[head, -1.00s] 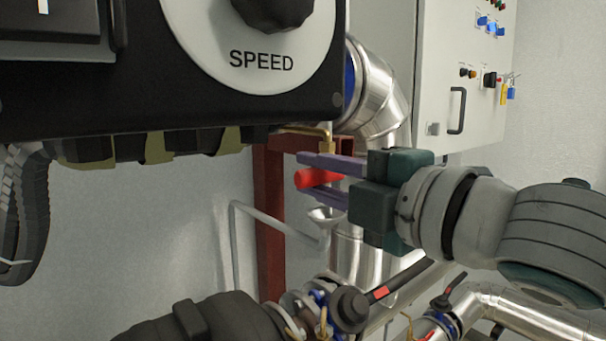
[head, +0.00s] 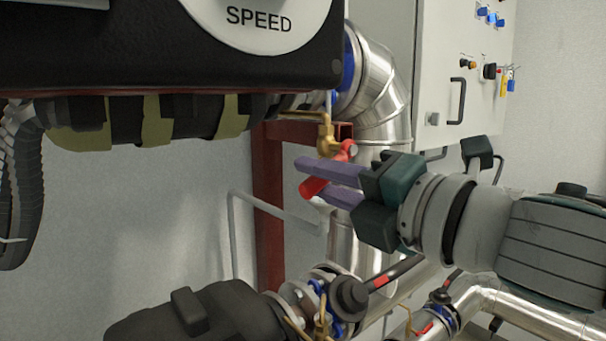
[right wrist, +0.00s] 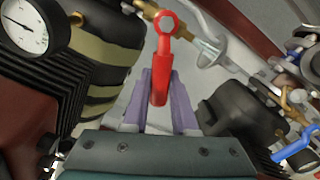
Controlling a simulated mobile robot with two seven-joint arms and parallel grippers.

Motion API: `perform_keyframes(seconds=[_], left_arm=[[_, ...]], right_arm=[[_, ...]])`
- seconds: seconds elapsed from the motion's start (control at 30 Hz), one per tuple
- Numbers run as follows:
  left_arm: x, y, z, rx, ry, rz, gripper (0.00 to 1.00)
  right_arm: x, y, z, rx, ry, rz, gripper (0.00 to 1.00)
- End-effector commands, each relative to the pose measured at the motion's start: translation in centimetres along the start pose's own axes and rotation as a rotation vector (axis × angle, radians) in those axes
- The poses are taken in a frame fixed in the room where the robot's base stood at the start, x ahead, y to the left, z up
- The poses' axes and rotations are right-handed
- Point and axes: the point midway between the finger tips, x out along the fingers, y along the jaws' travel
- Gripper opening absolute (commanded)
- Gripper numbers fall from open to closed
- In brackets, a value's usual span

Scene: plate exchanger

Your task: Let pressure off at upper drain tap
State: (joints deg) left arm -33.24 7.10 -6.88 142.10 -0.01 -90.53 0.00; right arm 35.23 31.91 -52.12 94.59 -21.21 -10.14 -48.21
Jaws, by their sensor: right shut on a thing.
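The upper drain tap (head: 327,142) is a small brass valve on a thin brass pipe, below the black panel and beside the red-brown post. Its red lever (head: 313,188) slants down to the left from the valve. My right gripper (head: 307,179) has its purple fingers shut on the lever, one on each side. In the right wrist view, the red lever (right wrist: 161,75) stands up between the fingers (right wrist: 161,90), with its round hub beyond the tips. The brass tap shows there too (right wrist: 188,40). My left gripper is not in view.
The black SPEED panel (head: 150,50) hangs close above left. A metal-clad pipe (head: 385,95) runs behind the tap. A grey cabinet (head: 460,60) stands right. Below are a black bulky body (head: 190,315) and valves. The right wrist view shows a gauge (right wrist: 28,25) and a metal funnel (right wrist: 210,52).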

Motion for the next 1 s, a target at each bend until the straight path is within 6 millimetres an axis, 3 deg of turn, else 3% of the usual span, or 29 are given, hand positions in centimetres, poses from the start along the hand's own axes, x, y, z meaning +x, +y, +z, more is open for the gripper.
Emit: perform_keyframes(seconds=[0.33,0.87,0.9,1.0], left_arm=[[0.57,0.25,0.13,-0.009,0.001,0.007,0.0],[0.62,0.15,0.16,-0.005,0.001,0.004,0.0],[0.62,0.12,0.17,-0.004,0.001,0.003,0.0],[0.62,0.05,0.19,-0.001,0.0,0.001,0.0]], right_arm=[[-0.01,-1.03,0.08,-0.155,0.0,-0.001,0.0],[-0.01,-1.12,0.12,-0.18,0.0,-0.001,0.0],[-0.01,-1.12,0.13,-0.18,0.0,-0.001,0.29],[-0.01,-1.12,0.12,-0.179,0.0,-0.001,0.41]])
